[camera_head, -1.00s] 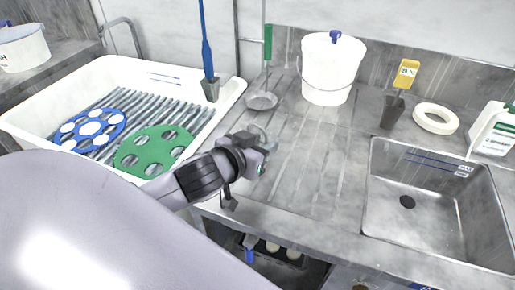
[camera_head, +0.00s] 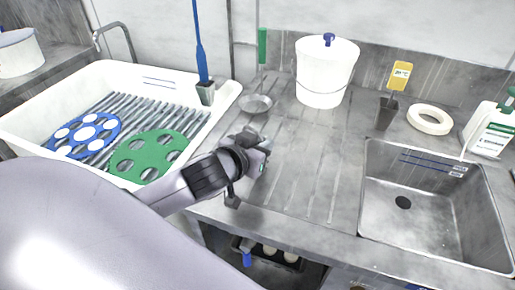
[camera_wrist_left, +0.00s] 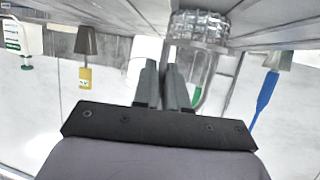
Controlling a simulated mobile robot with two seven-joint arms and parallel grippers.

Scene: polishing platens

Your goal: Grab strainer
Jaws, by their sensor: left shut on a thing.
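In the left wrist view, which is upside down, the fingers (camera_wrist_left: 165,75) are nearly together. A shiny, ribbed, partly see-through thing (camera_wrist_left: 200,27) with a looped side shows close beside them. My right gripper is not in view.
A white tray (camera_head: 222,101) with blue (camera_head: 86,136) and green (camera_head: 147,156) discs is on the left. A blue-handled brush (camera_head: 203,60), white bucket (camera_head: 326,72), yellow-handled brush (camera_head: 398,77), tape ring (camera_head: 429,119) and bottle (camera_head: 489,134) line the back. The sink (camera_head: 402,229) is empty.

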